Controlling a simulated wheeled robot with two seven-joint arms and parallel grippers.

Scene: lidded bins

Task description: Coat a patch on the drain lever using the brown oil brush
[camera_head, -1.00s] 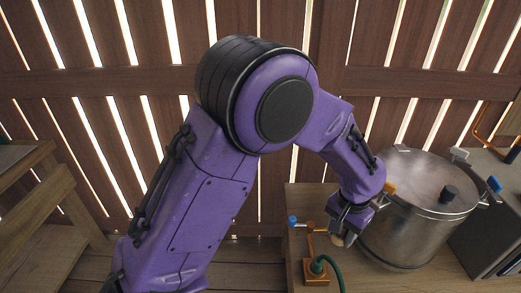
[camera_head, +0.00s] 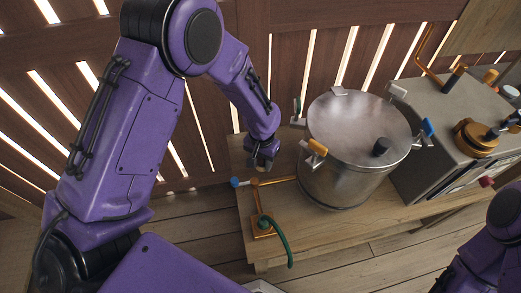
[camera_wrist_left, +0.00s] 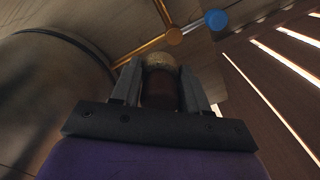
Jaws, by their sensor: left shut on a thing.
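My left gripper (camera_head: 262,165) is shut on the brush, over the back left of the bench, left of the pot. In the left wrist view the brush (camera_wrist_left: 158,92) shows a dark brown body and a pale tan end between the fingers. A copper-coloured tap (camera_head: 262,226) stands on the bench with a lever ending in a blue knob (camera_head: 235,182). In the left wrist view the blue knob (camera_wrist_left: 215,20) lies beyond the fingers, up and right. The brush end appears apart from it. I cannot tell whether the brush touches the copper pipe. My right gripper is out of view.
A lidded steel pot (camera_head: 345,165) with orange and blue clamps stands close right of the tap. A grey metal box (camera_head: 445,125) with copper fittings stands further right. A slatted wooden wall is behind.

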